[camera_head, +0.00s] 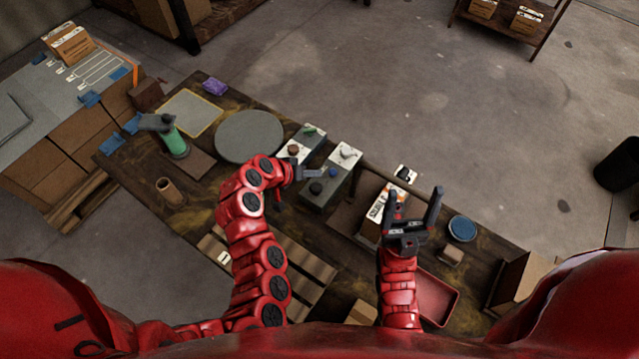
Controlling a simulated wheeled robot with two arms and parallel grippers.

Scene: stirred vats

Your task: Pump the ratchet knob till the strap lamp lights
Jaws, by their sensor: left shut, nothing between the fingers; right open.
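Two grey control boxes with white panels stand at the middle of the table. The left box (307,141) carries a green part (309,131) and a brown knob (293,149). The right box (345,176) carries a pale knob (347,152), a dark blue round knob (315,188) and a smaller blue piece (332,172). I cannot tell which is the ratchet knob, and I cannot make out a lit strap lamp. My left gripper (318,174) is shut and empty, over the right box close to the blue knob; contact is unclear. My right gripper (414,192) is open and empty, right of the boxes.
A grey round disc (248,136) and a green cylinder device (174,141) are on the left. A white labelled box (379,205), a blue round dish (462,228) and a red tray (436,298) lie near my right arm. A black-topped white piece (405,173) sits beyond.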

